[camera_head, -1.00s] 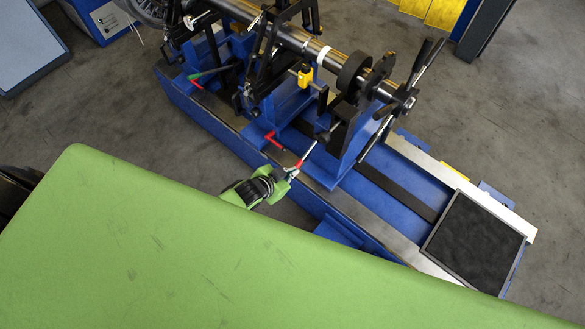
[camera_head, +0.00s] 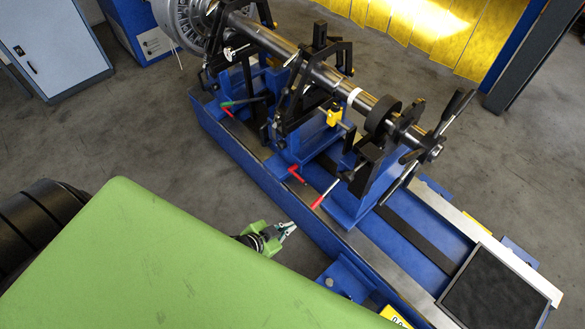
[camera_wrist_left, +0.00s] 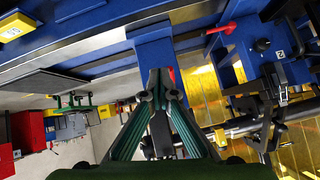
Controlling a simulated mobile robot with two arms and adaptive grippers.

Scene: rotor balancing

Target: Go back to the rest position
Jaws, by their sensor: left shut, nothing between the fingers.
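My left gripper (camera_head: 287,229) shows in the head view past the edge of my green body panel. It is shut and empty, with bare floor around it, just short of the blue machine bed (camera_head: 262,180). In the left wrist view its fingers (camera_wrist_left: 160,82) are closed together at the centre, with the blue machine behind them. The balancing machine carries a long steel rotor shaft (camera_head: 290,55). A red-handled lever (camera_head: 322,200) sticks out from the machine's near side, apart from the gripper. My right gripper is not in view.
A black mat (camera_head: 493,290) lies on the right end of the machine bed. Yellow curtain strips (camera_head: 425,22) hang at the back. A grey-blue cabinet (camera_head: 55,40) stands at the far left. Grey floor (camera_head: 130,130) is free between my body and the machine.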

